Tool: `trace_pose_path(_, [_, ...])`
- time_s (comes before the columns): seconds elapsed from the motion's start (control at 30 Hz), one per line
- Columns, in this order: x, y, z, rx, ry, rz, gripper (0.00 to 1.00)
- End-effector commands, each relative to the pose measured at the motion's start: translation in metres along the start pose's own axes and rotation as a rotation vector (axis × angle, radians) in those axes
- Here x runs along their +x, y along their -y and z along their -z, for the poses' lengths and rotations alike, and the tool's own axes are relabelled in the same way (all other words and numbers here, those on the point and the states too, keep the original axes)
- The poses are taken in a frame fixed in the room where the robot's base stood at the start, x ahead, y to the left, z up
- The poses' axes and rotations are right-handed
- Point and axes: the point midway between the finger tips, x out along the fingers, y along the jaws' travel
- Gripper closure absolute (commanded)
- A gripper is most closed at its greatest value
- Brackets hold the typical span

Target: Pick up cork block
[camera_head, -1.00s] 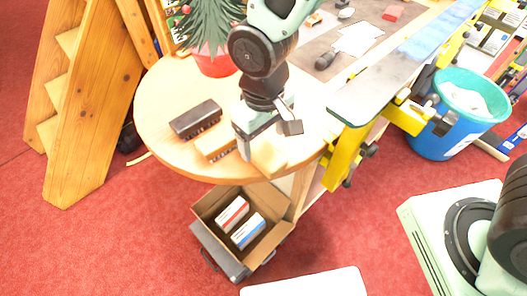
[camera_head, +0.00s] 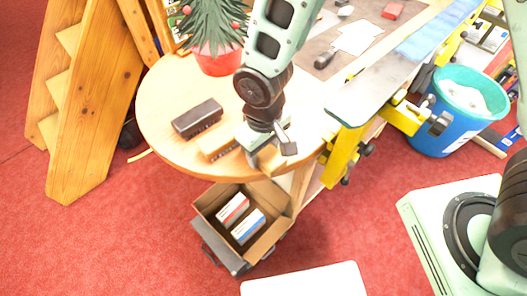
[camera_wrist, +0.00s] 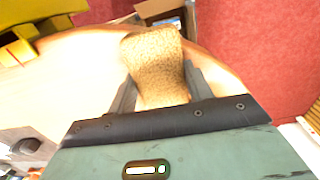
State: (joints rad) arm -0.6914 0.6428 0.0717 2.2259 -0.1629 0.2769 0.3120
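The cork block (camera_wrist: 157,60) is a tan, speckled block on the round wooden table, close to its front edge. In the head view the cork block (camera_head: 271,159) is partly hidden by my gripper (camera_head: 262,148), which is right over it. In the wrist view the block lies between the two fingers of my gripper (camera_wrist: 160,80), one finger on each side. The fingers are apart; I see no clear grip on the block. Its near end is hidden by the gripper body.
A dark brush-like block (camera_head: 197,118) and a wooden brush (camera_head: 216,145) lie left of my gripper on the round table (camera_head: 160,100). A potted plant (camera_head: 215,62) stands behind. A workbench with yellow clamps (camera_head: 343,150) is at right. An open cardboard box (camera_head: 268,245) is below.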

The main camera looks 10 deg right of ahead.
Motion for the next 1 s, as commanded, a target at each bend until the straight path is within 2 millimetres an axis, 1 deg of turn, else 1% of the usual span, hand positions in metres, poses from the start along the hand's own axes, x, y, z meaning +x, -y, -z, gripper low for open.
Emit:
trace_pose_path(0.03, [0.000, 0.000, 0.000, 0.000, 0.000, 0.000, 0.72])
trace_pose_path(0.07, [0.000, 0.000, 0.000, 0.000, 0.000, 0.000, 0.76])
trace_pose_path(0.3, [-0.002, 0.000, 0.000, 0.000, -0.001, 0.000, 0.76])
trace_pose_path(0.47, [-0.011, 0.000, 0.001, 0.000, -0.003, 0.001, 0.76])
trace_pose_path(0.67, [-0.035, 0.000, 0.001, 0.002, -0.005, 0.002, 0.76])
trace_pose_path(1.0, [-0.083, 0.000, 0.001, 0.002, -0.004, 0.002, 0.76])
